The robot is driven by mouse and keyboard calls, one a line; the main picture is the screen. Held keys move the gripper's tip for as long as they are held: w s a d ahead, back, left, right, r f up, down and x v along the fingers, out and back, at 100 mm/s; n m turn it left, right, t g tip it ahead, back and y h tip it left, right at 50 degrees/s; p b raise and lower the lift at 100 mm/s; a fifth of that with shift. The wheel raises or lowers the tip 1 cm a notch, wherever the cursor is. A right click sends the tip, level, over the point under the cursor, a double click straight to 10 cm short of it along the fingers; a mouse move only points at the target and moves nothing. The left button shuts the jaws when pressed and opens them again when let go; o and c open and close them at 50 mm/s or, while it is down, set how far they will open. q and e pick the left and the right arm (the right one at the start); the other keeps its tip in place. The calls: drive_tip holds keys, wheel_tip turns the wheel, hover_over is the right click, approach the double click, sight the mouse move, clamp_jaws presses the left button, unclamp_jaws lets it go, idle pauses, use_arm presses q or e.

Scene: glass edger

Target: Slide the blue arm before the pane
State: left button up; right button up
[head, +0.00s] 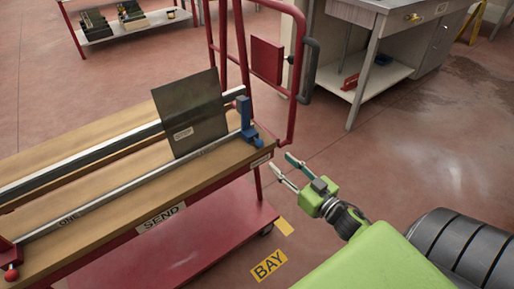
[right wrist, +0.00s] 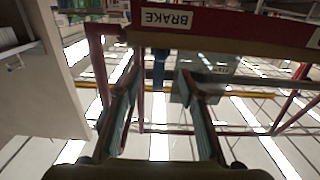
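The blue arm (head: 246,121) stands upright at the right end of the cart's front rail, with a round blue knob (head: 259,143) low on its right. The dark pane (head: 190,114) stands upright on the cart, just left of the blue arm; a narrow gap seems to separate them. My right gripper (head: 282,163) is open and empty, off the cart's right end and pointing towards it. In the right wrist view the blue arm (right wrist: 158,70) appears between the open fingers, beyond their tips, with the pane (right wrist: 206,88) to its right. My left gripper is not in view.
The red cart has a wooden top (head: 110,215) and metal rails. Its red tubular handle (head: 297,70) rises behind the right end. A "BRAKE" label (right wrist: 167,19) shows in the right wrist view. A grey workbench (head: 365,30) stands behind right. Floor (head: 420,150) right of the cart is clear.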

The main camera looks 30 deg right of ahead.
sight(256, 139)
drive_tip(key=w, duration=0.4)
drive_tip(key=w+b, duration=0.1)
drive_tip(key=w, duration=0.4)
drive_tip(key=w+a, duration=0.1)
drive_tip(key=w, duration=0.3)
drive_tip(key=shift+w+a+r, duration=0.1)
drive_tip(key=shift+w+r, duration=0.05)
drive_tip(key=shift+w, duration=0.15)
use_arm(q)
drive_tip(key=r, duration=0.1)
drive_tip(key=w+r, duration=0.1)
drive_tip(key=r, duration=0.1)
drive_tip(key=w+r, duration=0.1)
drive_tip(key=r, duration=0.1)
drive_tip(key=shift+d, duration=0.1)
use_arm(e)
clamp_jaws()
